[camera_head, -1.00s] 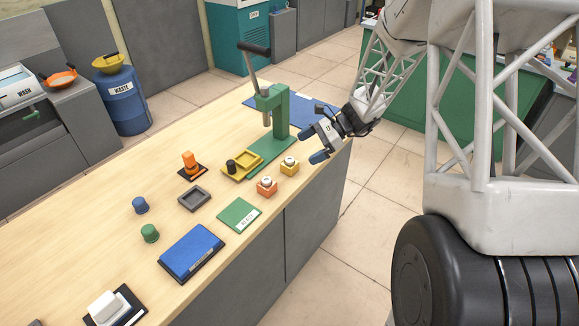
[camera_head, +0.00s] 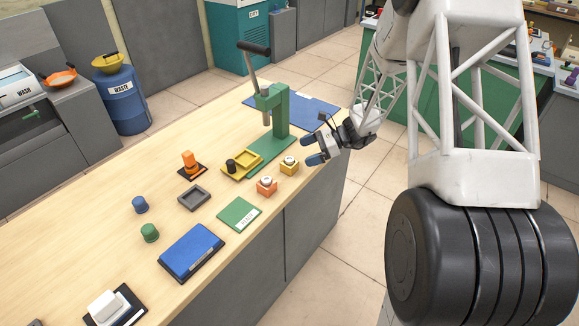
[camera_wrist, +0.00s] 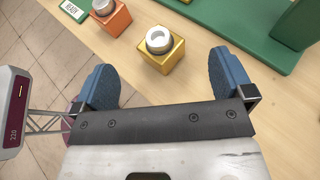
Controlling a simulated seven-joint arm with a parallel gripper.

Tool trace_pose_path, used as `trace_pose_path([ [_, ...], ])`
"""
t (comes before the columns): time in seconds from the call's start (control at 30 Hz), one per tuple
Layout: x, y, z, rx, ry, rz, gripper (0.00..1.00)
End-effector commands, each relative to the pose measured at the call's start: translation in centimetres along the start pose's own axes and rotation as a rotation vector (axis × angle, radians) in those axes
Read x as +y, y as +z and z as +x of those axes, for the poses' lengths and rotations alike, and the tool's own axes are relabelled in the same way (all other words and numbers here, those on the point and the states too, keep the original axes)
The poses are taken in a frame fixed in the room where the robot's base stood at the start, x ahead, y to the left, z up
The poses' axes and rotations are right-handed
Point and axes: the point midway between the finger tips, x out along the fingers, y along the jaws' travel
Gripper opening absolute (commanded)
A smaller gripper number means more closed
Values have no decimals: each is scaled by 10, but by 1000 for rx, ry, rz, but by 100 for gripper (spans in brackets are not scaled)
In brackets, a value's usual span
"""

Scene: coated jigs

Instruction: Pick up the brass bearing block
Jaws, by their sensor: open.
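The brass bearing block (camera_head: 289,166) is a gold-coloured cube with a pale ring set in its top. It stands on the wooden bench near the right edge, in front of the green press base. In the wrist view the brass block (camera_wrist: 163,58) sits just beyond and between my two blue fingertips, not touching them. My gripper (camera_head: 311,150) is open and empty, to the right of the block at the bench edge; its fingers spread wide in the wrist view (camera_wrist: 165,80). An orange block (camera_head: 266,186) with a similar ring stands left of the brass one.
The green arbor press (camera_head: 275,120) stands close behind the block. A yellow tray (camera_head: 241,164) with a black knob lies to the left. A green READY mat (camera_head: 239,215) lies in front. Open floor is to the right of the bench.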

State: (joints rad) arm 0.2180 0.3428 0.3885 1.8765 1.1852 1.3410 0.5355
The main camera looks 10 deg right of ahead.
Motion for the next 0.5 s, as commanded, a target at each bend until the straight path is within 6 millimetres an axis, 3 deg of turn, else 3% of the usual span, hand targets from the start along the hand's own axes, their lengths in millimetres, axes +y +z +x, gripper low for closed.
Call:
trace_pose_path([
  [0.2, 0, 0, 17, 0, 1, -1, 99],
  [0.5, 0, 0, 19, 0, 0, 0, 99],
])
